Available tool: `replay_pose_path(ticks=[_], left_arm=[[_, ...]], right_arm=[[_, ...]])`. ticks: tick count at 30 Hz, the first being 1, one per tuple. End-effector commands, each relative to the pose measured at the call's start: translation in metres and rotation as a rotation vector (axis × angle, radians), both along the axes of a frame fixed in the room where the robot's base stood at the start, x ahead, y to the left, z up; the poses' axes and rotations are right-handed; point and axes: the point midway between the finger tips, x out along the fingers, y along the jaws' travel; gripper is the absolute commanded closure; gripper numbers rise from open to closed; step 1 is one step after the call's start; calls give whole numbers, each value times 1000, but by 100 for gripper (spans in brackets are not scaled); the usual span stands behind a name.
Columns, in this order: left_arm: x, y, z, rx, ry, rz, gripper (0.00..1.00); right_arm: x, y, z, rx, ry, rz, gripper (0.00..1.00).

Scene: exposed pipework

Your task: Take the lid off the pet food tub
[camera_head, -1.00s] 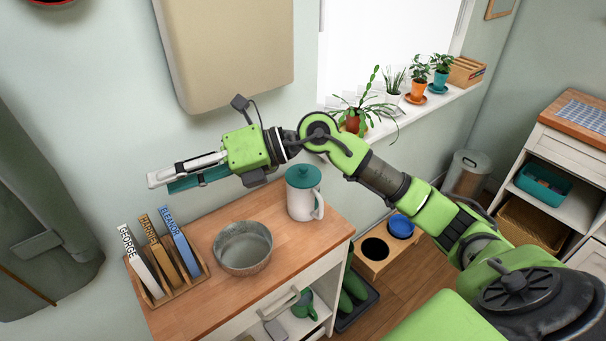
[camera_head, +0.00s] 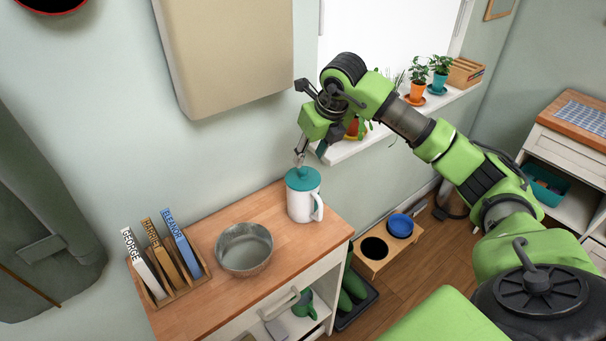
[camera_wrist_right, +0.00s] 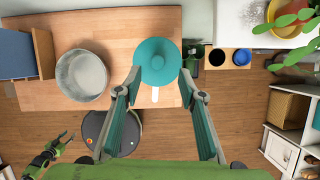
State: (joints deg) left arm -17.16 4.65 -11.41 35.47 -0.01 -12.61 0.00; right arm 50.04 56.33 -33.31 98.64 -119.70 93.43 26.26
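The pet food tub (camera_head: 304,205) is white with a side handle and stands upright on the wooden cabinet top. Its round teal lid (camera_head: 304,180) is on, with a small knob in its middle; the lid (camera_wrist_right: 157,58) also shows in the right wrist view. My right gripper (camera_head: 300,161) points down just above the lid. In the right wrist view the right gripper (camera_wrist_right: 160,74) is open, its fingertips either side of the lid's near part, with nothing held. Whether it touches the lid is unclear. My left gripper (camera_wrist_right: 60,140) shows small at lower left in that view.
A grey metal bowl (camera_head: 243,249) stands left of the tub, beside a wooden rack (camera_head: 178,290) of upright books. Potted plants (camera_head: 440,66) line the windowsill behind my right arm. A pet bowl stand (camera_head: 385,262) is on the floor to the right.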

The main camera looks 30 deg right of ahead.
Motion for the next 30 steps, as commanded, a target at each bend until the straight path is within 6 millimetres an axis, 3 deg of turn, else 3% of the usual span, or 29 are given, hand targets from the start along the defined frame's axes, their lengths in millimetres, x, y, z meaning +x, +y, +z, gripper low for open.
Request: replay_pose_path(ticks=[8, 16, 24, 28, 30], left_arm=[[0, 0, 15, 0, 0, 0, 60], [0, 0, 32, 0, 0, 0, 60], [0, 0, 31, 0, -1, 0, 60], [0, -1, 31, -1, -1, 0, 60], [0, -1, 31, -1, -1, -1, 60]], right_arm=[[8, 2, -20, 2, 4, 1, 63], [21, 3, -54, 1, 1, -1, 63], [23, 3, -59, 1, -1, 1, 63], [23, 3, -59, 1, -1, 1, 94], [23, 3, -59, 1, -1, 1, 98]])
